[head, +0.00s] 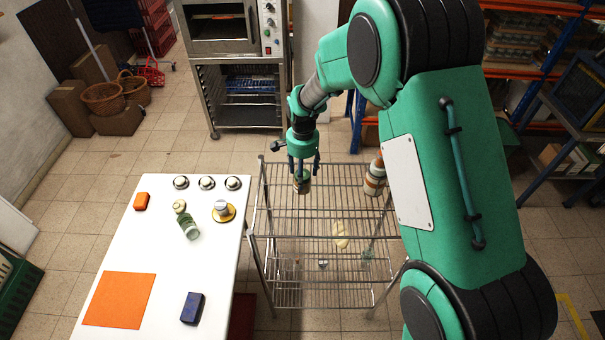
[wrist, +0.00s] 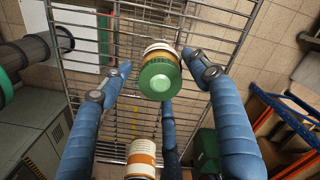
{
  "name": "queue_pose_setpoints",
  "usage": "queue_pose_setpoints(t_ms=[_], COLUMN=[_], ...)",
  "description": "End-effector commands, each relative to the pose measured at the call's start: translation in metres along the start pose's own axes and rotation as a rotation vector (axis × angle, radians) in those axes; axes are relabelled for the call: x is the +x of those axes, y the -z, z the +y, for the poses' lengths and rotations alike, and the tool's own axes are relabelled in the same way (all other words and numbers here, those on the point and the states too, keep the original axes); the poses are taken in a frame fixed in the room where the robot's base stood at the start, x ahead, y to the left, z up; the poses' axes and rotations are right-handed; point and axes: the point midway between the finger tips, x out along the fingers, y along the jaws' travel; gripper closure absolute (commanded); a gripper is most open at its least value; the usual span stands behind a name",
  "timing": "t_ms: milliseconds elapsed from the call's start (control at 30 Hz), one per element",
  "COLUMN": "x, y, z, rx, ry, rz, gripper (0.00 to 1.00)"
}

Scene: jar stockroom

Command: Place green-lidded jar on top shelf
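The green-lidded jar (wrist: 158,77) shows lid-up in the wrist view, with a pale and brown body. In the head view the jar (head: 302,183) appears upright at the left part of the wire rack's top shelf (head: 335,200). My gripper (head: 303,165) is above it, pointing down. In the wrist view its blue fingers (wrist: 157,62) are spread around the jar, with small gaps showing at the left and right fingertips. The third finger is partly behind the jar, and whether it touches cannot be told. The jar's base contact is hidden.
An orange-and-white jar (head: 375,178) stands at the top shelf's right end. Lower shelves hold a yellowish item (head: 340,235) and small glassware. The white table (head: 160,265) to the left holds a green bottle (head: 188,226), a blue box (head: 192,308) and an orange mat (head: 120,300).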

Motion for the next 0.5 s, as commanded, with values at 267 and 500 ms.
queue_pose_setpoints(t_ms=[267, 500], x=[-0.006, -0.031], y=[0.000, 0.000], z=[0.000, 0.000], rx=[0.000, 0.000], ry=[0.001, 0.002], rz=[0.001, 0.001], gripper=[0.39, 0.39])
